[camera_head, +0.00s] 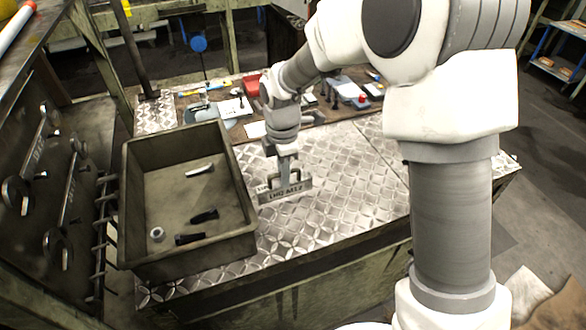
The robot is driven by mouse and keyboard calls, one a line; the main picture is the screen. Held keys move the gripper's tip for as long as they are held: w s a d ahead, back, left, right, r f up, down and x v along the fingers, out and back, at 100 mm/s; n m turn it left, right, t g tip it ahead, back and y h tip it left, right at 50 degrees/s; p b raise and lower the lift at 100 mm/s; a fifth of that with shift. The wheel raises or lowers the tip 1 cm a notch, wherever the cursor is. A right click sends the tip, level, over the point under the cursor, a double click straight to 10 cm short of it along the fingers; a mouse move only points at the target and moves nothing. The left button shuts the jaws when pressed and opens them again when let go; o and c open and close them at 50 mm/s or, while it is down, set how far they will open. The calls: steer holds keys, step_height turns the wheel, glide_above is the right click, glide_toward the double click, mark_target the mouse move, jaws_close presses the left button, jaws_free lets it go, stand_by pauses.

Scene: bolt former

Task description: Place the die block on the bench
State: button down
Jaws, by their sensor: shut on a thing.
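The die block (286,190) is a dark grey bar with stamped lettering on its side. It is at the front middle of the bench (345,185), just right of the bin. My gripper (287,176) points down from above and is shut on the die block. The block is upright, with its long side facing the camera. I cannot tell whether its underside touches the bench top. The fingertips are small in this view and partly merge with the block.
A grey bin (240,205) with a few small parts stands close to the left of the block. Tools, papers and a red box (252,85) lie along the bench's back. The patterned metal top right of the block is clear. A rack with hanging tools (55,190) stands at left.

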steer(key=shift+f, duration=1.75)
steer(key=shift+f, duration=0.1)
steer(key=c, duration=0.9)
jaws_free()
steer(key=shift+f, duration=0.1)
